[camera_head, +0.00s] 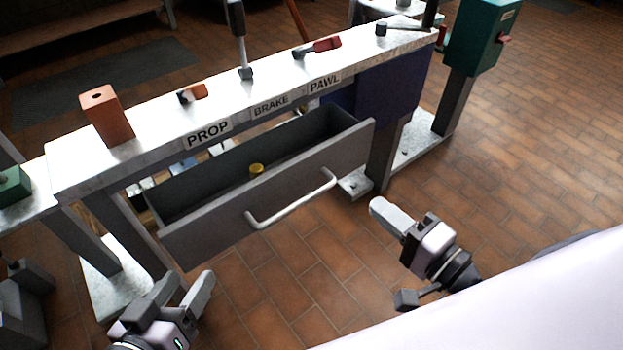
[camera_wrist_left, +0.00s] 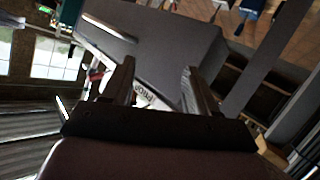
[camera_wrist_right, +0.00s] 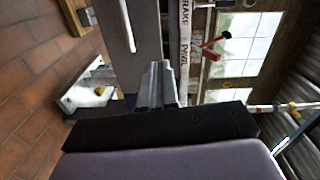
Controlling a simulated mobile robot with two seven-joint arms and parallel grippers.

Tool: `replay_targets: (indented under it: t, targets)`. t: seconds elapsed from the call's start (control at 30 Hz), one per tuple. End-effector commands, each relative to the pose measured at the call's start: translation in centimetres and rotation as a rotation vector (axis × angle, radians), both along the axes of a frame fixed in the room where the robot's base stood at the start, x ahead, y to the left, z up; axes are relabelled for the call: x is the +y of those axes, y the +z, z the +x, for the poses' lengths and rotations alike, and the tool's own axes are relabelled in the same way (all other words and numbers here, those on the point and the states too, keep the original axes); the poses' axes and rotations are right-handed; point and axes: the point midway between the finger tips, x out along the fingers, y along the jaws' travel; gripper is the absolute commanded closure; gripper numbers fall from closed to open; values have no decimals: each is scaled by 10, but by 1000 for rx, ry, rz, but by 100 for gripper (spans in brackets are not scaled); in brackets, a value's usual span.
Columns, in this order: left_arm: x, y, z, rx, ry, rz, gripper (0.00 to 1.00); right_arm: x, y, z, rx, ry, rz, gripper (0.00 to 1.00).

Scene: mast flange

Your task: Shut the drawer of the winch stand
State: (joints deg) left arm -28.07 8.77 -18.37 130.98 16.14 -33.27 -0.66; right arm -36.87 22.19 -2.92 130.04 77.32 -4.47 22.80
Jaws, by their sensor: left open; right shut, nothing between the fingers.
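The drawer (camera_head: 270,195) of the winch stand (camera_head: 75,172) is pulled out under the worktop in the head view. Its grey front carries a pale bar handle (camera_head: 290,203). My left gripper (camera_head: 192,284) is open and empty, below and in front of the drawer's left end. My right gripper (camera_head: 378,204) is shut with nothing in it, in front of the drawer's right end and apart from it. In the right wrist view the handle (camera_wrist_right: 126,25) shows above the shut fingers (camera_wrist_right: 157,68).
The worktop has labels PROP (camera_head: 208,133), BRAKE and PAWL (camera_head: 324,83), with levers behind them. An orange-brown block (camera_head: 106,115) stands at its left end. A green box on a post (camera_head: 482,35) is at the right. The tiled floor (camera_head: 300,290) in front is clear.

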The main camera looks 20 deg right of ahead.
Motion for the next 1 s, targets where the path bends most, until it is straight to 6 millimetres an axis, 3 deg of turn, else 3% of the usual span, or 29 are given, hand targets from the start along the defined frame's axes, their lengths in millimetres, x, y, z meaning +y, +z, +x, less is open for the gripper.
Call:
replay_targets:
  t: [0.07,0.37,1.0]
  targets:
    - [-4,-10,0,-7,-10,-12,41,-1,-9,1,0,-2,52,100]
    - [-7,-5,-1,2,-20,-24,41,-1,-4,9,2,-8,107,100]
    - [12,1,-6,24,22,97,41,32,-4,96,2,-6,106,100]
